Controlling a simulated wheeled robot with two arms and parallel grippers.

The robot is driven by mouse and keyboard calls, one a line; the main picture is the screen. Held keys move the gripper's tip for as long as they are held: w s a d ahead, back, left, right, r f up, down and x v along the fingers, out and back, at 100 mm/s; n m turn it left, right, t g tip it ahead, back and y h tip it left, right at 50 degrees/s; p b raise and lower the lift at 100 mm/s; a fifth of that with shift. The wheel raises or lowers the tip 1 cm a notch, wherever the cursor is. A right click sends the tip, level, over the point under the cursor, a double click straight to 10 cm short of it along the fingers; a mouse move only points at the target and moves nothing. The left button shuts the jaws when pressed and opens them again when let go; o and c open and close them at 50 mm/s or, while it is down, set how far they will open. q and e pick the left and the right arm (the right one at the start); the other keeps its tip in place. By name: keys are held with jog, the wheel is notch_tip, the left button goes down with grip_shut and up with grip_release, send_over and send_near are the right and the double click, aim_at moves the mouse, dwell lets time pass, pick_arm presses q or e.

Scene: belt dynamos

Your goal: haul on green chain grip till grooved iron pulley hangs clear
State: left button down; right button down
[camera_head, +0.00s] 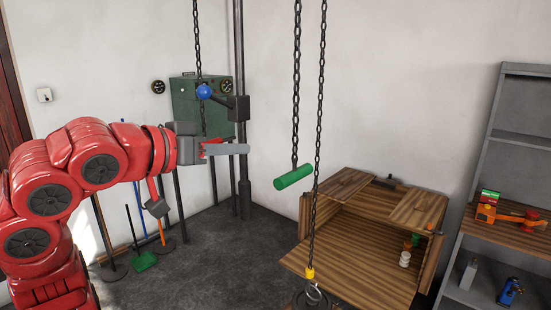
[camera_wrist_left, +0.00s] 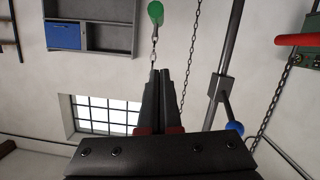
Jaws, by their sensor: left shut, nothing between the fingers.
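The green chain grip (camera_head: 293,177) is a short bar on the end of a dark chain (camera_head: 296,80), near the middle of the head view. In the left wrist view the green grip (camera_wrist_left: 155,13) is at the top edge, beyond my fingertips. My left gripper (camera_head: 246,149) is shut and empty, left of the grip and apart from it; its fingers (camera_wrist_left: 160,75) also show in the wrist view. A second chain ends in a yellow hook fitting (camera_head: 310,273). The dark thing below it, likely the iron pulley (camera_head: 312,301), is cut off by the lower edge, so its support is hidden.
A wooden workbench (camera_head: 345,280) stands behind the chains. A grey shelf (camera_head: 490,130) stands right. Bare floor (camera_head: 225,265) lies between.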

pick_arm(q)
jog(key=shift+f, duration=0.1)
jog(key=shift+w+d, duration=0.1)
jog(key=p+x, duration=0.2)
jog(key=x, duration=0.1)
jog(key=f+p+x, duration=0.1)
jog(key=p+x, duration=0.2)
jog(key=x, duration=0.1)
jog(key=f+p+x, duration=0.1)
jog(key=p+x, duration=0.2)
jog(key=shift+s+d+f, duration=0.1)
jog(key=shift+s+d, duration=0.05)
jog(key=shift+s, duration=0.05)
jog(key=shift+s+f+p, duration=0.1)
jog(key=shift+f+p, duration=0.25)
jog(key=shift+f, duration=0.2)
jog(key=shift+d+f, duration=0.1)
jog(key=shift+f, duration=0.25)
